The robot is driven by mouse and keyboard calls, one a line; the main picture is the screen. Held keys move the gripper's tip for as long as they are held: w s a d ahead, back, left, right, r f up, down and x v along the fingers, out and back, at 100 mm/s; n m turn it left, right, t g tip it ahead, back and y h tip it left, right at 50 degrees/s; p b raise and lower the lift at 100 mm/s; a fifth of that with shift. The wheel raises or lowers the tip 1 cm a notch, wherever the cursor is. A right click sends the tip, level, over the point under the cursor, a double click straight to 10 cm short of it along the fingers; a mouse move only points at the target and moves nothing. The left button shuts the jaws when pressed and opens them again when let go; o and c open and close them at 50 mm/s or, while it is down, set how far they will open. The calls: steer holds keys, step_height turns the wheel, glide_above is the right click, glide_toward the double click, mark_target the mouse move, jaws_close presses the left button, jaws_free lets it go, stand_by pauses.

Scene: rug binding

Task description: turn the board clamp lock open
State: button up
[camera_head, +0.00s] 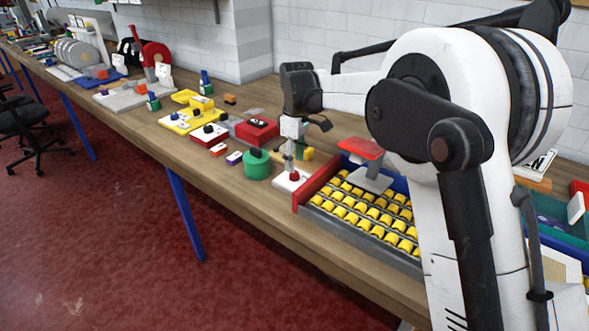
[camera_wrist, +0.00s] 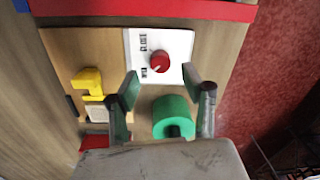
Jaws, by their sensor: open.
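A red round knob (camera_wrist: 160,62) sits on a white plate (camera_wrist: 178,44), with small labels that seem to read open and close on its left side. A pale line on the knob points towards its lower left. The knob also shows in the head view (camera_head: 293,174), low on the bench. A yellow clamp-like piece (camera_wrist: 90,83) stands left of the plate on a wooden board. My gripper (camera_wrist: 160,75) is open, its two fingers apart on either side of the knob's near edge, with nothing between them. I cannot tell its exact height above the knob.
A green cylinder (camera_head: 256,165) stands close beside the plate. A red-edged tray of yellow rollers (camera_head: 372,215) lies to the right. A red box (camera_head: 257,130) and yellow blocks sit farther along the bench. The bench's front edge is near.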

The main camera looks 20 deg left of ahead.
mark_target(296, 172)
step_height(296, 172, up, 8)
steer(key=shift+w, duration=0.15)
steer(key=shift+d, duration=0.1)
steer(key=s+d+r+m+t+p, duration=0.1)
steer(key=s+d+r+m+t, duration=0.2)
steer(key=d, duration=0.6)
steer(key=s+d+r+m+p, duration=0.15)
steer(key=s+d+r, duration=0.3)
steer(key=d, duration=0.45)
steer(key=s+d+r+m+t, duration=0.25)
steer(key=d+r+m, duration=0.2)
steer(key=d, duration=0.45)
steer(key=s+d+f+m, duration=0.2)
steer(key=s+d+f, duration=0.2)
steer(key=s, duration=0.3)
steer(key=s+d+f+m+t+b, duration=0.1)
steer(key=s+d+f, duration=0.3)
steer(key=s, duration=0.4)
steer(key=s+d+f+m+t+b, duration=0.1)
steer(key=s+d+f+m, duration=0.2)
steer(key=s+d, duration=0.3)
steer(key=shift+s+d+f+m, duration=0.35)
steer(key=shift+s+f+m, duration=0.05)
steer(key=shift+s+m, duration=0.25)
